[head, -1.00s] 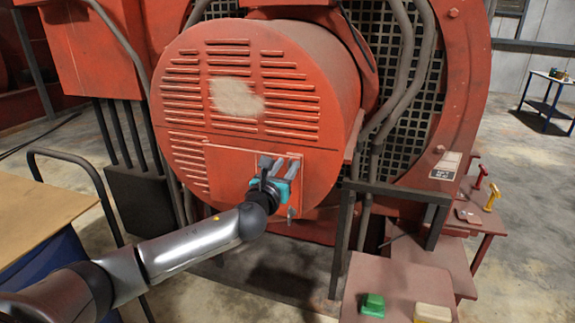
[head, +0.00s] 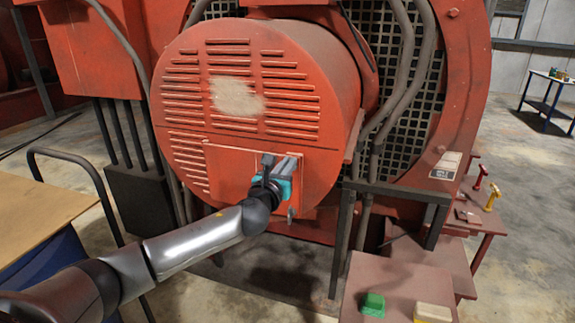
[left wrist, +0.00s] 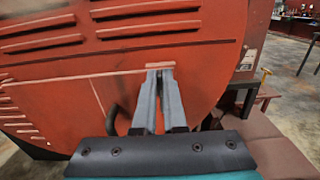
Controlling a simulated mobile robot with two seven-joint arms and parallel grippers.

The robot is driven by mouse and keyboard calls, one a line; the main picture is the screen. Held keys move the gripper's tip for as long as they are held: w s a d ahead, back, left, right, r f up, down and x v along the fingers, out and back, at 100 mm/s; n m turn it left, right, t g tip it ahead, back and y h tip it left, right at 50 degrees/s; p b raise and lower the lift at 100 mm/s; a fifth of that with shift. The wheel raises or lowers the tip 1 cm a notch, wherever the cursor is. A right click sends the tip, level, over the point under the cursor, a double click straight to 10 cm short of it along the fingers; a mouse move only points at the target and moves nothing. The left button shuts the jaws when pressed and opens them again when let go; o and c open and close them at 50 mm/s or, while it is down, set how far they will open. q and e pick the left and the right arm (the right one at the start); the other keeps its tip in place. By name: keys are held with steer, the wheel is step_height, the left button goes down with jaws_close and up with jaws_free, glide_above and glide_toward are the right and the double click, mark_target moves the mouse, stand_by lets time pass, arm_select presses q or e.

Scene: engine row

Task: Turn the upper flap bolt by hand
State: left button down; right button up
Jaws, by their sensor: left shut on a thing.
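The flap (head: 235,170) is a rectangular panel low on the round red louvred cover; it also shows in the left wrist view (left wrist: 85,100). My left gripper (head: 279,160) is at the flap's upper right part. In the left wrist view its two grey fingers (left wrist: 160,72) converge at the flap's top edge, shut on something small. That is where the upper flap bolt would be; the fingertips hide it. A small grey fitting (head: 290,213) hangs at the flap's lower right. A dark curved piece (left wrist: 112,117) shows left of the fingers. My right gripper is not in view.
A dark metal frame (head: 342,235) stands right of the cover. A reddish bench (head: 395,285) holds a green block (head: 373,305) and a cream-yellow block (head: 432,313). A wooden-topped table (head: 40,215) is at the left. Conduits (head: 405,85) run down behind the cover.

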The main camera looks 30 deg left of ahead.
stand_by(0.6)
arm_select(q)
steer(key=shift+f+n+p, duration=0.65)
steer(key=shift+n, duration=5.3)
steer(key=shift+f+n+p, duration=0.65)
steer(key=shift+n+p, duration=0.05)
steer(key=shift+n, duration=5.3)
steer(key=shift+f+n+p, duration=0.65)
steer(key=shift+n, duration=5.3)
